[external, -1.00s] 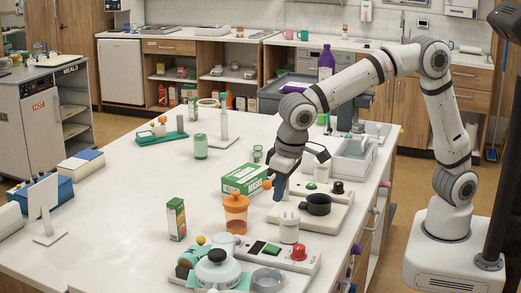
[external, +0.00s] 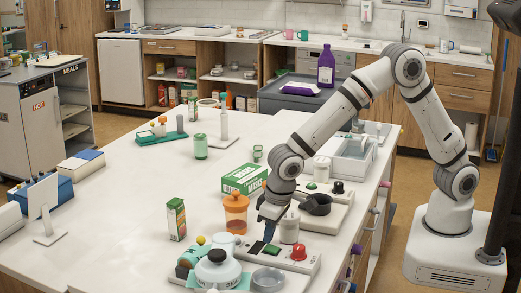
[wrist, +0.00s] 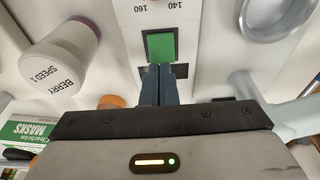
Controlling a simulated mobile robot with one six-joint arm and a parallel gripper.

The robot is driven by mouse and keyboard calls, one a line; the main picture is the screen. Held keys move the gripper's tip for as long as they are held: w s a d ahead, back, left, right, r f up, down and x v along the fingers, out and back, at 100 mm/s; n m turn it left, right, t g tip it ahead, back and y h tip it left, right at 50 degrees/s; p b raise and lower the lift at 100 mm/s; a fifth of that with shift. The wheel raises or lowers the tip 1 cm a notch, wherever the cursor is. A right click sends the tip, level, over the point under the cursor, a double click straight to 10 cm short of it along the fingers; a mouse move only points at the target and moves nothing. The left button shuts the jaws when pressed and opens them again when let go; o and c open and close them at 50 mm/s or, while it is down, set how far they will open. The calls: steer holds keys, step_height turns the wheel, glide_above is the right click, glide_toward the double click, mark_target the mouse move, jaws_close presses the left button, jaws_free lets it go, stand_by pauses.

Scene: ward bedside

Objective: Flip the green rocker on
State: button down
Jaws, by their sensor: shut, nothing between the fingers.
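The green rocker (wrist: 160,46) is set in a pale panel in the wrist view, just beyond my fingertips. In the external view the green rocker (external: 271,249) lies on the white control strip (external: 312,262) near the table's front. My gripper (external: 267,237) is shut with nothing between its fingers, pointing down over the strip beside the rocker. In the wrist view my gripper's dark fingers (wrist: 163,70) are together at the rocker's near edge and partly cover a dark patch. I cannot tell whether they touch the rocker.
A red knob (external: 299,253) stands on the strip, right of the rocker. A green box (external: 244,178) lies farther back. The table's left part is largely clear.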

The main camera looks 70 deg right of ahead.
steer(key=shift+w+f, duration=0.1)
steer(key=shift+f, duration=0.4)
steer(key=shift+w+f+g+p, duration=0.15)
steer(key=shift+g+p, duration=0.15)
steer(key=shift+p, duration=0.25)
steer(key=shift+f, duration=0.15)
steer(key=shift+s, duration=0.25)
steer(key=shift+s+b, duration=0.4)
steer(key=shift+s, duration=0.2)
steer(key=shift+r, duration=0.25)
